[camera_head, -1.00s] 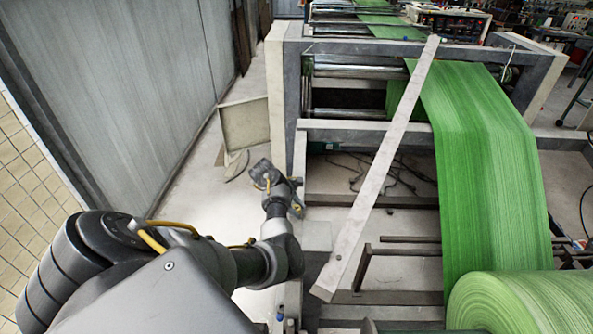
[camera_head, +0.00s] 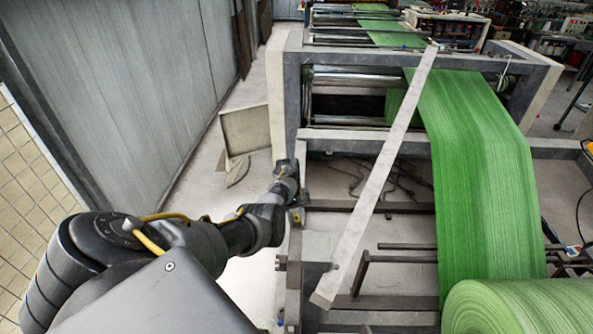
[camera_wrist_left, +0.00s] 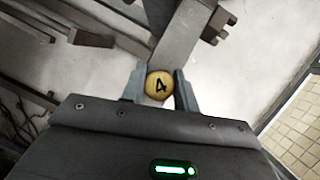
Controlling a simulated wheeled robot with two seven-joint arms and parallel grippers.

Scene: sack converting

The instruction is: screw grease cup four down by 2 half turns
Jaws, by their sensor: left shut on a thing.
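Grease cup four (camera_wrist_left: 159,86) shows in the left wrist view as a round yellow cap with a black 4. It sits between the two fingers of my left gripper (camera_wrist_left: 157,80), which is shut on it. The cup seems to sit at a grey metal frame bar behind it. In the head view my left gripper (camera_head: 288,168) is at the near left post of the machine frame; its fingertips and the cup cannot be made out there. My right gripper is in neither current view.
The grey machine frame (camera_head: 420,137) carries rollers and a green woven web (camera_head: 480,190) running down to a large green roll (camera_head: 520,305). A long pale bar (camera_head: 378,180) slants across the front. A grey panel (camera_head: 244,128) stands left of the frame.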

